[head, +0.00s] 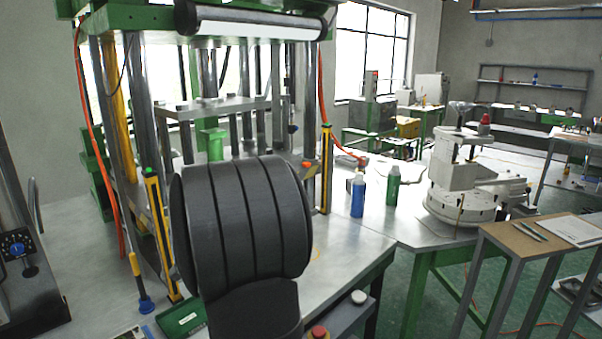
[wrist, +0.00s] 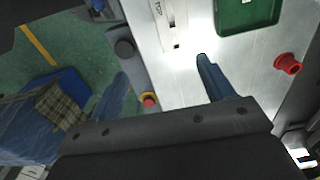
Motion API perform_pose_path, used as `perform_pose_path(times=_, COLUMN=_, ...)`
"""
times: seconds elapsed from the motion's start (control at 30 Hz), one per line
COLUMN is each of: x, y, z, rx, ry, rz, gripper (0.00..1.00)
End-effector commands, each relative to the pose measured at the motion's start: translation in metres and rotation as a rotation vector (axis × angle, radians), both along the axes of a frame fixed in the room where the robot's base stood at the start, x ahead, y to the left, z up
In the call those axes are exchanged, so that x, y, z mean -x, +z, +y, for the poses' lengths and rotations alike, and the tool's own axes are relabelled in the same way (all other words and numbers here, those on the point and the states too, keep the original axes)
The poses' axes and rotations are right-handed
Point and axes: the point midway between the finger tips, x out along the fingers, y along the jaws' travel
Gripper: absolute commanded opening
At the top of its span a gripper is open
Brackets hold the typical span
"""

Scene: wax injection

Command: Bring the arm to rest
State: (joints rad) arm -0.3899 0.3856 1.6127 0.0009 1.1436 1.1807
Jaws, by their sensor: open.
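My gripper (wrist: 162,65) shows in the wrist view with its two blue fingers spread wide apart. Nothing is between the fingers except the view of the metal table and its edge behind them. The gripper itself cannot be made out in the head view. There my own dark, ribbed arm link fills the lower middle and hides part of the table and the press.
The press (head: 208,110) stands behind my arm, with yellow posts (head: 326,168) at its front. A blue bottle (head: 358,196) and a green bottle (head: 393,186) stand to the right. A green tray (head: 182,318) lies near the front; it also shows in the wrist view (wrist: 262,12).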

Motion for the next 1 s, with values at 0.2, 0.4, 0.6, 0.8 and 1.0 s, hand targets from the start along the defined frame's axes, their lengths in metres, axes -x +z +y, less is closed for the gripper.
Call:
perform_pose_path(times=0.2, x=0.002, y=0.013, z=0.044, rx=0.0, ry=0.002, rz=-0.001, gripper=0.74)
perform_pose_path(times=0.4, x=0.008, y=0.025, z=0.082, rx=-0.001, ry=0.0, rz=-0.002, gripper=0.74)
perform_pose_path(times=0.6, x=0.017, y=0.036, z=0.119, rx=0.0, ry=-0.001, rz=-0.001, gripper=0.74)
perform_pose_path(times=0.8, x=0.03, y=0.048, z=0.156, rx=0.0, ry=-0.003, rz=-0.001, gripper=0.74)
perform_pose_path(times=1.0, x=0.04, y=0.024, z=0.188, rx=0.004, ry=-0.004, rz=0.002, gripper=0.74)
